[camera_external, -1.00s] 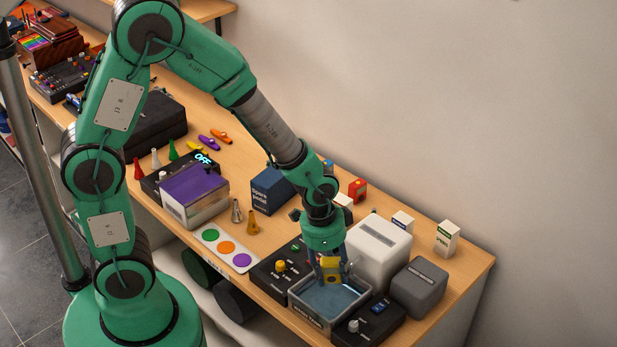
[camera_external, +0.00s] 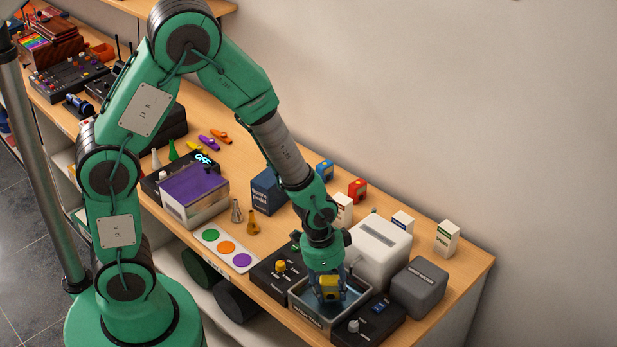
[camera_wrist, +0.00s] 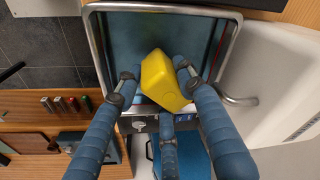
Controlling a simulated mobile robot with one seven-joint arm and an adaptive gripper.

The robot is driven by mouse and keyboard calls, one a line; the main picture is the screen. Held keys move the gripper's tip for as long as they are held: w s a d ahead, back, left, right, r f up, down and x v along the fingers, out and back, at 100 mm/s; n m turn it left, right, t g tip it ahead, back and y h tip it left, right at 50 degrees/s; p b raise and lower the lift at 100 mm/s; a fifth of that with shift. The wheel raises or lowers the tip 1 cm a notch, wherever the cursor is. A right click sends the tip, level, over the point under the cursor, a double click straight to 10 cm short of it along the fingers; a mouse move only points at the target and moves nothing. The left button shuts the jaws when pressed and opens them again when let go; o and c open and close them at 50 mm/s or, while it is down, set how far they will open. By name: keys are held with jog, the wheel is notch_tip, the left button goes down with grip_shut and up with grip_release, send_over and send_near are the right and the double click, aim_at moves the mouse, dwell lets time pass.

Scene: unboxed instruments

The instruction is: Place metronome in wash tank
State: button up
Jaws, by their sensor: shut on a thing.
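The yellow metronome (camera_wrist: 163,82) is held between the blue fingers of my gripper (camera_wrist: 155,88) in the wrist view. My gripper (camera_external: 327,285) is shut on it and points down over the wash tank. The metronome (camera_external: 328,289) shows as a small yellow shape low at the tank's opening in the external view. The wash tank (camera_external: 308,311) is a grey-rimmed rectangular basin with blue inside. Its metal rim (camera_wrist: 232,45) surrounds the metronome in the wrist view. I cannot tell whether the metronome touches the tank floor.
A black control box with a yellow knob (camera_external: 280,266) stands left of the tank, and another dark box (camera_external: 352,326) stands right of it. A white box (camera_external: 381,252) and a grey box (camera_external: 420,287) stand close behind and to the right.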

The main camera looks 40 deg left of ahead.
aim_at(331, 299)
jog(key=shift+f, duration=1.4)
jog(key=shift+f+b, duration=0.15)
jog(key=shift+b, duration=0.2)
jog(key=o, duration=1.2)
jog(key=shift+r, duration=0.2)
jog(key=r, duration=0.4)
jog(key=s+r+p, duration=0.1)
jog(key=r, duration=0.2)
jog(key=a+r, duration=0.1)
jog(key=r, duration=0.3)
jog(key=shift+s+a+r+p, duration=0.1)
jog(key=shift+s+r+p, duration=0.1)
jog(key=shift+r+p, duration=0.2)
jog(key=shift+r, duration=0.1)
